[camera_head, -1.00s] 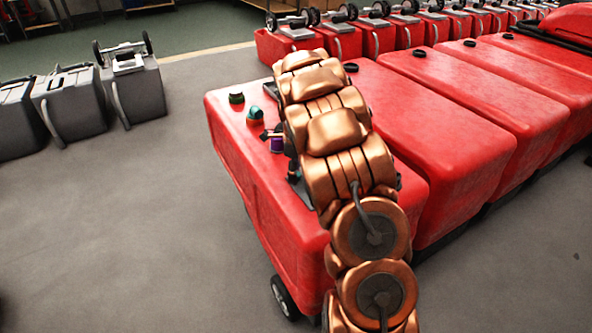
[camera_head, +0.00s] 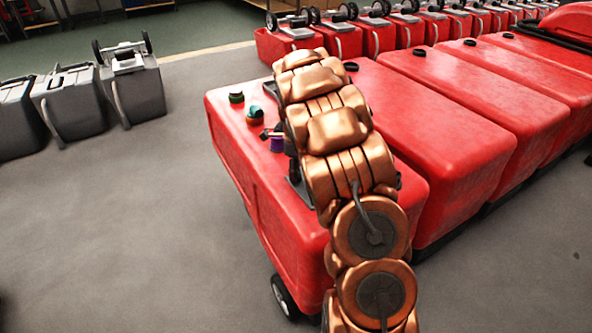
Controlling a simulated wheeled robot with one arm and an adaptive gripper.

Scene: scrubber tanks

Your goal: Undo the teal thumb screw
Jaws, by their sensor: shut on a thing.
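A small teal screw head (camera_head: 255,110) sits on an orange-red base near the left end of the nearest red tank (camera_head: 232,116). It stands apart from my gripper, to its upper left. My gripper (camera_head: 273,133) is small in the picture, lower right of the teal head, at a purple fitting (camera_head: 277,146) on the tank top. Its dark jaws appear shut on a small part at the top of that fitting. My copper arm hides much of the gripper, and I cannot tell the held part's colour or shape.
A dark green-topped fitting (camera_head: 236,97) stands to the upper left on the tank. More red tanks (camera_head: 450,125) line up closely to the right. Grey tanks (camera_head: 135,95) stand on the floor at left. The floor between is clear.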

